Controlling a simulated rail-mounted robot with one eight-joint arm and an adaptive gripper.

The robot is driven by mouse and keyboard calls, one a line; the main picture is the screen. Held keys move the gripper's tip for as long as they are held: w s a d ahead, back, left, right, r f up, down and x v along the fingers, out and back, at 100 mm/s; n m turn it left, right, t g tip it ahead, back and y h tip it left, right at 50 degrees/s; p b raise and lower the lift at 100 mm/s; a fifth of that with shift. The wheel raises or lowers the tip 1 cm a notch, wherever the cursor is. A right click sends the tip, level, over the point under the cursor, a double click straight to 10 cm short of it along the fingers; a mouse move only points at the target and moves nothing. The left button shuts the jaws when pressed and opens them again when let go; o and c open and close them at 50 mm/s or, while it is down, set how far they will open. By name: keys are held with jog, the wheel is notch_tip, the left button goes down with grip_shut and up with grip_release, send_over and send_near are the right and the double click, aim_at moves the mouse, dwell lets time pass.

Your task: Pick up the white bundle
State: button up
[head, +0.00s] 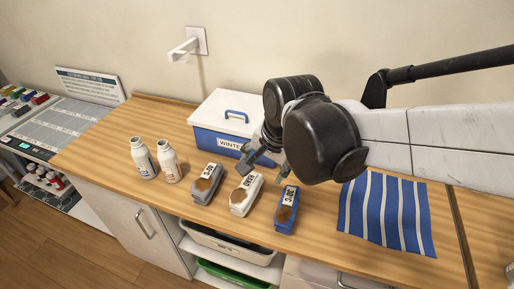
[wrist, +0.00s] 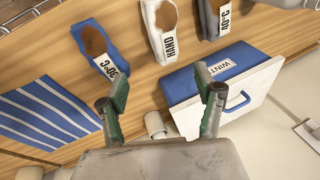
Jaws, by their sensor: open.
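The white bundle (head: 240,204) lies on the wooden counter, between a grey bundle (head: 206,184) and a blue bundle (head: 286,212). It has a brown patch and a label at its far end. In the wrist view the white bundle (wrist: 158,28) is at the top middle, and its label reads HAND. My gripper (head: 263,166) is open and empty, above the counter on the far side of the white bundle, near the lidded box. In the wrist view its two fingers (wrist: 163,88) stand wide apart, with the bundle beyond their tips.
A blue and white lidded box (head: 218,137) labelled WINTER stands behind, close to my gripper. Two white bottles (head: 155,161) stand left. A blue striped cloth (head: 386,215) lies flat at right. Open shelves with bins (head: 232,243) are below the counter's front edge (head: 150,201).

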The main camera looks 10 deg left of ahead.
aim_at(249, 186)
jog(key=x, duration=0.3)
jog(key=a+x, duration=0.1)
jog(key=x, duration=0.2)
jog(key=a+x, duration=0.1)
jog(key=x, duration=0.2)
jog(key=shift+s+a+f+b, duration=0.15)
jog(key=shift+s+f+b, duration=0.1)
jog(key=shift+b, duration=0.1)
jog(key=shift+d+x, duration=0.2)
jog(key=shift+x, duration=0.7)
jog(key=shift+d+x, duration=0.15)
jog(key=shift+x, duration=1.7)
jog(key=shift+s, duration=0.25)
jog(key=c, duration=1.3)
